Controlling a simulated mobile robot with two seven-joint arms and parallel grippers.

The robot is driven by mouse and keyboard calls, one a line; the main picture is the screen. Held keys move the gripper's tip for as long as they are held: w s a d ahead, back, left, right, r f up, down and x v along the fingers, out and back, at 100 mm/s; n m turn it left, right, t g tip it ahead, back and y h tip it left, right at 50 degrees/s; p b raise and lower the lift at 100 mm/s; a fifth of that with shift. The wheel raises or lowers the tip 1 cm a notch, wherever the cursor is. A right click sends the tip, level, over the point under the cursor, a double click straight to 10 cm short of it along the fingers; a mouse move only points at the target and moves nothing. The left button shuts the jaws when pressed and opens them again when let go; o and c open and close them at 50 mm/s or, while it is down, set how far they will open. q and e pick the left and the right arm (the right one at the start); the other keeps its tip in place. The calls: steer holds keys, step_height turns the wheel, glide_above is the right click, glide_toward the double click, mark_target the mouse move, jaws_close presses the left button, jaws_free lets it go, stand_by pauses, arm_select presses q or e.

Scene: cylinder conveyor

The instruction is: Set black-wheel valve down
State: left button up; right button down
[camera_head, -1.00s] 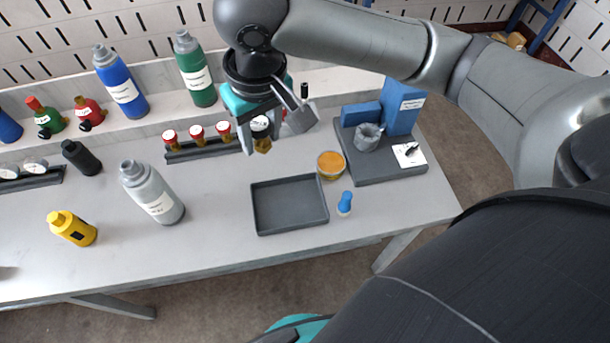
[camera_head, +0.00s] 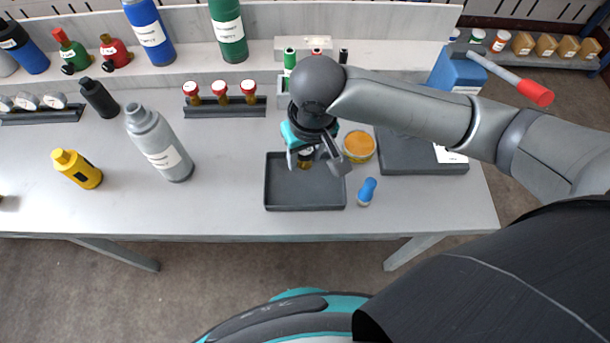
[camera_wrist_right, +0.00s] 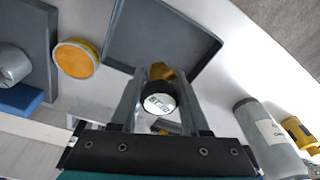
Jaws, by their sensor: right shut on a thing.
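The black-wheel valve (camera_head: 305,162) has a brass body and a black wheel with a white labelled face. My right gripper (camera_head: 314,160) is shut on it above the back part of the dark grey tray (camera_head: 305,196). In the right wrist view the valve (camera_wrist_right: 158,97) sits between the two fingers (camera_wrist_right: 158,88), its labelled face toward the camera and its brass end toward the tray (camera_wrist_right: 168,32). I cannot tell whether the valve touches the tray floor. The tray is otherwise empty where it shows. My left gripper is not in view.
An orange-topped round container (camera_head: 359,146) and a blue-topped item (camera_head: 367,191) stand right of the tray. A rack (camera_head: 225,108) with three red-wheel valves stands behind it.

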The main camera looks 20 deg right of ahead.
step_height(320, 180, down, 6)
steer(key=shift+f+b, duration=0.1)
steer(key=shift+b, duration=0.9)
steer(key=shift+f, duration=0.2)
steer(key=shift+r, duration=0.1)
steer(key=shift+c, duration=2)
jaws_free()
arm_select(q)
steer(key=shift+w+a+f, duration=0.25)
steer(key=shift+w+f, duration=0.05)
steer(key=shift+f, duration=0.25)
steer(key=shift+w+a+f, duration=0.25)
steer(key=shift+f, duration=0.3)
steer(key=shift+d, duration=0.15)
